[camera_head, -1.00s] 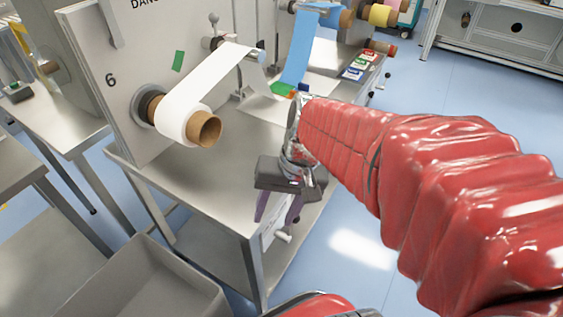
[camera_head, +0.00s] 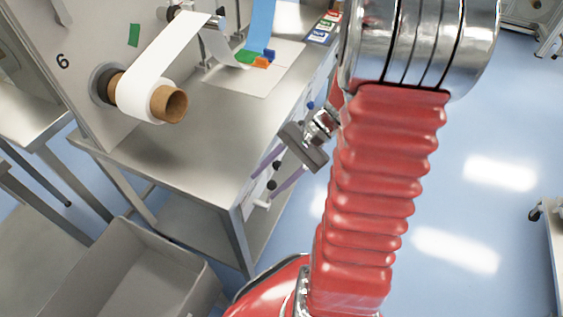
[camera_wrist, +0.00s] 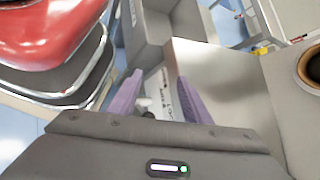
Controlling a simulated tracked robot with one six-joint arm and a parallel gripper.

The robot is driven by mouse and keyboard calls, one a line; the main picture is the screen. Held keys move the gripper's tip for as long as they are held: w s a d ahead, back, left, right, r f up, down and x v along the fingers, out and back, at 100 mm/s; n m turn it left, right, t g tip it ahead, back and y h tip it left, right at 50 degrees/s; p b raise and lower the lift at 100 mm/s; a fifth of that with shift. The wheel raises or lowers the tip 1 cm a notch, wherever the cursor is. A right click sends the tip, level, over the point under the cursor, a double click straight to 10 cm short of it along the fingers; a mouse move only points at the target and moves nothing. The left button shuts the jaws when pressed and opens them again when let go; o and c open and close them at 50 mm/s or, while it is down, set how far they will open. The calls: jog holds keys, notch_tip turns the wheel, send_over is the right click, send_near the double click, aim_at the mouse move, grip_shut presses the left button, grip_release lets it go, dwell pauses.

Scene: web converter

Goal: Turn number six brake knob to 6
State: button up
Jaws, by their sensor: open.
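Small dark knobs (camera_head: 271,185) and a white knob (camera_head: 262,203) show along the front side of the steel table below the roll. I cannot read any scale or tell which one is the number six brake knob. My gripper (camera_head: 263,184) is open and empty, its purple fingers close to this side of the table. In the wrist view, a white knob-like part (camera_wrist: 146,102) shows between the fingers; contact cannot be told.
A grey open bin (camera_head: 110,270) stands on the floor at lower left. The steel table (camera_head: 190,140) carries blue, green and orange pieces at its back. My red arm covers the middle of the head view.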

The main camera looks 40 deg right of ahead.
jog(key=d+f+m+t+y, duration=0.3)
jog(key=d+f+m+t, duration=0.45)
jog(key=d, duration=0.25)
jog(key=m+t+h, duration=0.4)
jog(key=m+t, duration=0.2)
jog(key=m, duration=0.2)
send_near(280, 166)
jog(key=d+v, duration=0.1)
jog(key=v, duration=0.4)
jog(key=shift+w+a+f, duration=0.25)
jog(key=shift+f, duration=0.1)
jog(key=shift+w+a+n+y, duration=0.1)
jog(key=shift+w+n+y, duration=0.05)
jog(key=shift+n+y, duration=0.15)
jog(key=shift+x, duration=6.8)
jog(key=shift+r, duration=0.1)
jog(key=shift+c, duration=0.4)
